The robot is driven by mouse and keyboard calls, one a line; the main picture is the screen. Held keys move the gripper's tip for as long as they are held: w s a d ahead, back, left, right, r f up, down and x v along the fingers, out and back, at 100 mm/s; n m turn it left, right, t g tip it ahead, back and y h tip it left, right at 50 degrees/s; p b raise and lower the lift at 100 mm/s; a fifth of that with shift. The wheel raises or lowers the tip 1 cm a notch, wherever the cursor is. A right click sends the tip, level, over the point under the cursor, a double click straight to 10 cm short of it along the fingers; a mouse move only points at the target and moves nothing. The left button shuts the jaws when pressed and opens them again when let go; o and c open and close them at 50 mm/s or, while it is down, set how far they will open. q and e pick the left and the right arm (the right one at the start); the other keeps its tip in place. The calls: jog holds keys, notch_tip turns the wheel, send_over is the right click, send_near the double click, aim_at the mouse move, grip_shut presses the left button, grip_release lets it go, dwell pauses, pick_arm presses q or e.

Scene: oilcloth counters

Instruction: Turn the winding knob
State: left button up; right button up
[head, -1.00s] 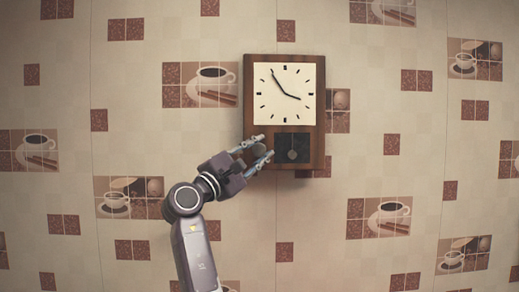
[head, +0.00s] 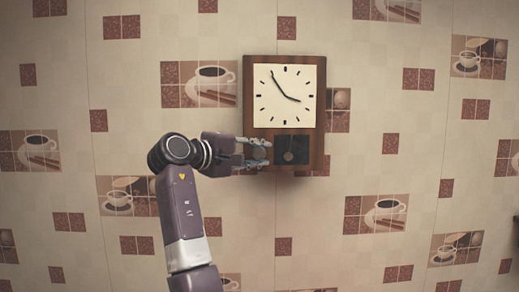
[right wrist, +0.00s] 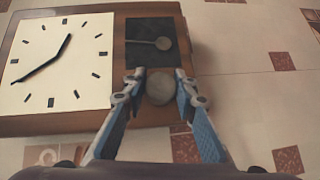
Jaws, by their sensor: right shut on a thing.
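The wall clock (head: 285,60) has a brown wooden case, a white square dial and a dark window with a pendulum below it. It also shows turned sideways in the right wrist view (right wrist: 60,122). The winding knob (right wrist: 161,88) is round and grey, at the case's side near the pendulum window. My right gripper (head: 266,153) reaches the clock's lower left side from the left, its fingers nearly level. In the right wrist view its blue-padded fingers are shut on the knob, one on each side. In the head view the fingers largely hide the knob. My left gripper is not in view.
The pendulum window (head: 292,149) is just right of my fingertips. The wall (head: 400,110) is covered in cream tiles with coffee-cup and brown square patterns. The wall around the clock looks free of obstacles.

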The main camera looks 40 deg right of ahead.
jog(key=shift+f, duration=0.15)
dwell(0.3)
jog(key=o, duration=1.2)
jog(key=shift+c, duration=0.2)
jog(key=shift+a, duration=0.1)
jog(key=s+a+r, duration=0.1)
jog(key=a, duration=1)
jog(key=shift+a+r, duration=0.35)
